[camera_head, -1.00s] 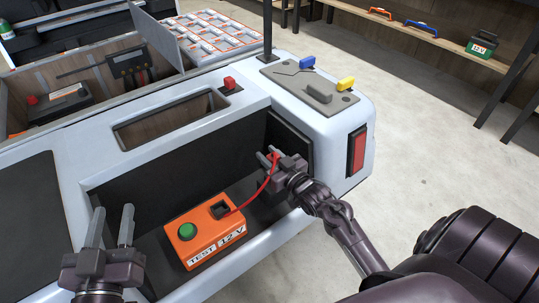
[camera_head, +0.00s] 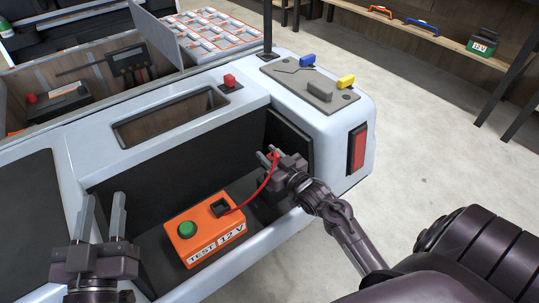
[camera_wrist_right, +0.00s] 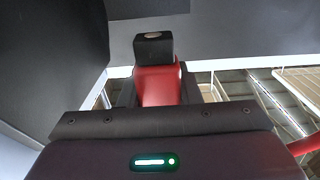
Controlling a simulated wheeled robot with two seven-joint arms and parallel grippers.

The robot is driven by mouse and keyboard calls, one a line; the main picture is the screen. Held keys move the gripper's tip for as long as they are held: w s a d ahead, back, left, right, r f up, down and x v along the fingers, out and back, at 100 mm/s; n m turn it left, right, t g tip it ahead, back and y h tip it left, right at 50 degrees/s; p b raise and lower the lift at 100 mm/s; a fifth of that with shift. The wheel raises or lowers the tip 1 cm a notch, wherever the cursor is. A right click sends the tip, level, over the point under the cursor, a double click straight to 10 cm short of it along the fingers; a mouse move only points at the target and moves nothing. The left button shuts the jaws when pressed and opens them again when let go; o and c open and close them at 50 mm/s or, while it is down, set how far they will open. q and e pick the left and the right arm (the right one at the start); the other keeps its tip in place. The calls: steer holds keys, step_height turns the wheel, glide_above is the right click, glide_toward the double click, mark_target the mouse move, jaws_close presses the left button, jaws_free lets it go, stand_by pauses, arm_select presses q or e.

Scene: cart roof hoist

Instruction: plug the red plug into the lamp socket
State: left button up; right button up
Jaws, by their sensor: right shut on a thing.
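The red plug (camera_head: 272,157) is between the fingers of my right gripper (camera_head: 269,155), inside the recess of the pale cart. In the right wrist view the plug (camera_wrist_right: 158,85) has a red body and a black tip pointing away from the gripper. A red cable runs from it to the orange 12 V test box (camera_head: 204,229) with a green button. I cannot make out the lamp socket; a dark panel (camera_head: 292,143) stands just right of the plug. The red lamp (camera_head: 357,150) is on the cart's outer corner. My left gripper (camera_head: 102,212) is open and empty at lower left.
The cart rim (camera_head: 245,265) runs in front of the recess. A grey plate (camera_head: 310,84) with blue and yellow knobs is on top, near a red button (camera_head: 229,81). A wooden shelf (camera_head: 400,25) stands behind, with clear floor between.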

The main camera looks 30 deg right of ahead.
arm_select(q)
steer(key=shift+r+p, duration=0.95)
stand_by(1.1)
